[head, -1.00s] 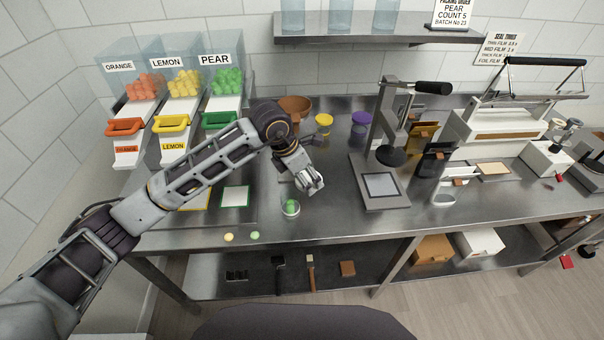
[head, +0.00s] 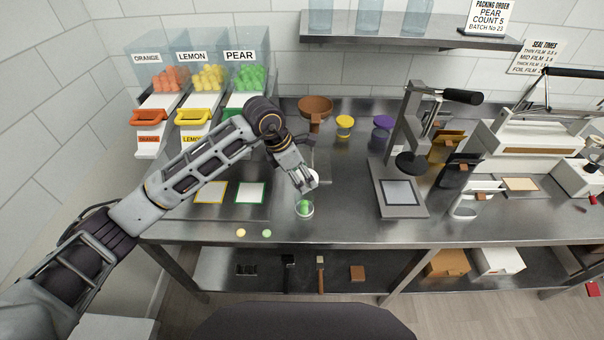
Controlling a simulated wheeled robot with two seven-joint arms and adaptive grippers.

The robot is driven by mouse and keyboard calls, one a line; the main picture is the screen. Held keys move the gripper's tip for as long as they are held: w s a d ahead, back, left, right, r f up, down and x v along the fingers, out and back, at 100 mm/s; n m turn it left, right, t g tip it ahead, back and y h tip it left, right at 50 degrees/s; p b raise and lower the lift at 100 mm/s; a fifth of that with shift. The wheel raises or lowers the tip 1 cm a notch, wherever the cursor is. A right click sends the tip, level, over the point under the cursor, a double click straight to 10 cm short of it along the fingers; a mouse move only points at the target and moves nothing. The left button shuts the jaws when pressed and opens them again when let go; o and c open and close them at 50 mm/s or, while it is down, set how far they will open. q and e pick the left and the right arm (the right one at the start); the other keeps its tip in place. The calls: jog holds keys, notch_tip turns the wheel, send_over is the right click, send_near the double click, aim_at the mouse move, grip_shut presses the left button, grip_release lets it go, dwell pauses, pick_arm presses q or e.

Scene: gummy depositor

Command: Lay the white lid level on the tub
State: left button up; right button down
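A small clear tub (head: 304,211) holds green gummies and stands upright on the steel bench near its front edge. Its top looks uncovered. A small white round edge, seemingly the white lid (head: 314,177), shows just behind my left gripper's fingers; most of it is hidden. My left gripper (head: 305,188) points down, just behind and above the tub in the picture. I cannot tell whether its fingers are open or closed, or whether they touch the lid. My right gripper is not in view.
A yellow gummy (head: 241,233) and a green gummy (head: 267,233) lie at the bench's front edge. A yellow-edged mat (head: 211,192) and a green-edged mat (head: 250,192) lie left. A press (head: 398,195) stands right, a brown bowl (head: 315,106) behind. Bench between tub and press is clear.

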pick_arm(q)
jog(key=shift+m, duration=0.4)
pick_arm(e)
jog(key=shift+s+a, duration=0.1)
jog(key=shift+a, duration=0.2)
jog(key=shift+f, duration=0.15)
pick_arm(q)
jog(key=shift+f+b, duration=0.2)
jog(key=shift+b, duration=0.35)
notch_tip(320, 180, down, 5)
jog(key=b, duration=0.5)
jog(key=shift+f, duration=0.2)
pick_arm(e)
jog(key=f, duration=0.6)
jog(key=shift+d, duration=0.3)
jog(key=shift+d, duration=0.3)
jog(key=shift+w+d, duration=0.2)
pick_arm(q)
jog(key=shift+f, duration=0.2)
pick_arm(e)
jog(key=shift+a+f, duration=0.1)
